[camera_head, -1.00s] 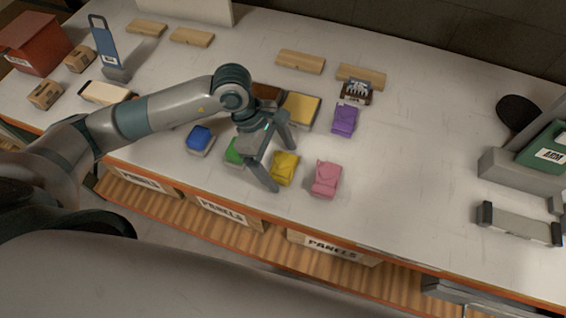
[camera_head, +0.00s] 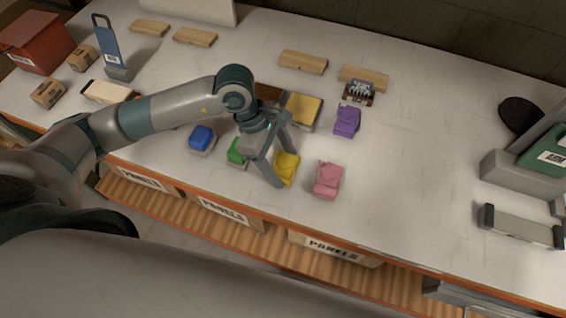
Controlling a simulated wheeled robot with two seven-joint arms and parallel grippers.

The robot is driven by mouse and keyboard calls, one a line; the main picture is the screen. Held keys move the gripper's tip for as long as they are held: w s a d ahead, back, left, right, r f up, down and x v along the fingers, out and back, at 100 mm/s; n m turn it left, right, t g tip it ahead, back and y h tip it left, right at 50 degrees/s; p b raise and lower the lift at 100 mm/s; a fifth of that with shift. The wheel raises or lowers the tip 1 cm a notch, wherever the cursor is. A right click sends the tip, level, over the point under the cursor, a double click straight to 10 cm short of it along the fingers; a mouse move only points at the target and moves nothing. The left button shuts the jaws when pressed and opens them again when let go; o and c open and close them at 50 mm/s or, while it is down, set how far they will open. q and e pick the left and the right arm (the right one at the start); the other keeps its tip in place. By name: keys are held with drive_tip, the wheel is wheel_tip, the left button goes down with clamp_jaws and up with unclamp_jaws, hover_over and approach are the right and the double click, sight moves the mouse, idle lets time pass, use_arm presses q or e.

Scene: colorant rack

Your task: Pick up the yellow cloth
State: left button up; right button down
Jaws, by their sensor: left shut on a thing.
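The yellow cloth (camera_head: 289,165) lies folded near the front edge of the table, between a green item and a pink cloth. My left gripper (camera_head: 286,168) reaches down over it from the left and is shut on the yellow cloth, with one finger on its far side and one on its near left side. The fingers and wrist hide part of the cloth. I cannot tell whether it is clear of the table. My right gripper is not in view.
A pink cloth (camera_head: 328,180) lies just right, a purple cloth (camera_head: 347,121) behind it. A green item (camera_head: 236,152) and a blue item (camera_head: 201,138) are to the left. A yellow-topped block (camera_head: 302,108) stands behind. The table's right middle is clear.

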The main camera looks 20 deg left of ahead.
sight(289, 166)
use_arm(q)
drive_tip(key=shift+r, duration=0.1)
drive_tip(key=shift+r+b, duration=0.5)
drive_tip(key=shift+r, duration=0.1)
wheel_tip(289, 166, up, 2)
drive_tip(key=shift+b, duration=0.6)
drive_tip(key=s+d+r+b, duration=0.2)
drive_tip(key=d+r+b, duration=0.2)
drive_tip(key=d+r, duration=0.3)
drive_tip(key=d, duration=0.4)
drive_tip(key=shift+d+r, duration=0.25)
